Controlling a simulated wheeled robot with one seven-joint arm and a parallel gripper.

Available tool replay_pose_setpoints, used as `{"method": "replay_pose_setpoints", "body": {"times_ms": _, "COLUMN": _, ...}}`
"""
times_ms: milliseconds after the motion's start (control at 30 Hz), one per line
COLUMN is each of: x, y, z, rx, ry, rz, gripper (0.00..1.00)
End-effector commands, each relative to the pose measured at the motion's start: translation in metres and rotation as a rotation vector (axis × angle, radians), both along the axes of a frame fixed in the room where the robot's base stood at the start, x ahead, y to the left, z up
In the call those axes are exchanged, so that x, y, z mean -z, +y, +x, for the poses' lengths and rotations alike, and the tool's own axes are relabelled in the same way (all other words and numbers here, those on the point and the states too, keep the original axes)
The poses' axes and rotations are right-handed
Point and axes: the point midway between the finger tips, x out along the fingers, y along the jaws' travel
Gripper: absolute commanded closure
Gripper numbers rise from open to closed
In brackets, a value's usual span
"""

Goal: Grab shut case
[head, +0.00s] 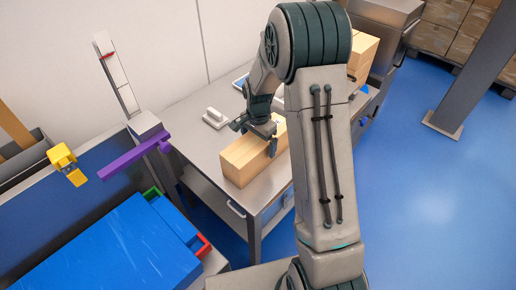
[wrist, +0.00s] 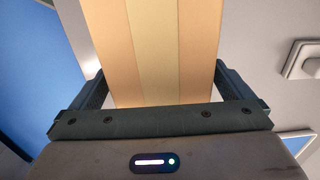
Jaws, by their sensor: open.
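A long light-wood case (head: 240,165) with a plain, closed top lies on the grey metal table. My gripper (head: 258,135) is above it with its fingers apart, one on each side of the case. In the wrist view the case (wrist: 165,45) shows as striped wood running between the two open fingers of my gripper (wrist: 162,88). A gap shows beside the fingers, and I cannot tell whether either touches the wood. My arm hides part of the case's right side in the head view.
The table (head: 190,133) also holds a white block-like object (head: 215,118) left of the case. Another wooden piece (head: 362,48) stands at the far end, partly behind my arm. A blue box (head: 110,250), a purple bar (head: 135,158) and a yellow part (head: 66,163) are at left.

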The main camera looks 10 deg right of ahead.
Motion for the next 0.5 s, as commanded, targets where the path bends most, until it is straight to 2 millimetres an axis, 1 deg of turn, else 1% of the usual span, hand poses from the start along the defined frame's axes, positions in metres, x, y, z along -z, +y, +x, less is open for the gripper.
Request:
{"method": "replay_pose_setpoints", "body": {"times_ms": 100, "x": 0.017, "y": -0.001, "z": 0.001, "rx": 0.002, "ry": 0.004, "rz": 0.0, "gripper": 0.0}}
{"method": "replay_pose_setpoints", "body": {"times_ms": 200, "x": 0.026, "y": -0.001, "z": 0.001, "rx": 0.001, "ry": 0.001, "rz": 0.0, "gripper": 0.0}}
{"method": "replay_pose_setpoints", "body": {"times_ms": 300, "x": 0.03, "y": -0.001, "z": 0.002, "rx": 0.0, "ry": 0.0, "rz": 0.0, "gripper": 0.0}}
{"method": "replay_pose_setpoints", "body": {"times_ms": 467, "x": 0.03, "y": -0.001, "z": 0.002, "rx": 0.0, "ry": -0.001, "rz": 0.001, "gripper": 0.0}}
{"method": "replay_pose_setpoints", "body": {"times_ms": 500, "x": 0.03, "y": -0.001, "z": 0.002, "rx": 0.0, "ry": -0.001, "rz": 0.001, "gripper": 0.03}}
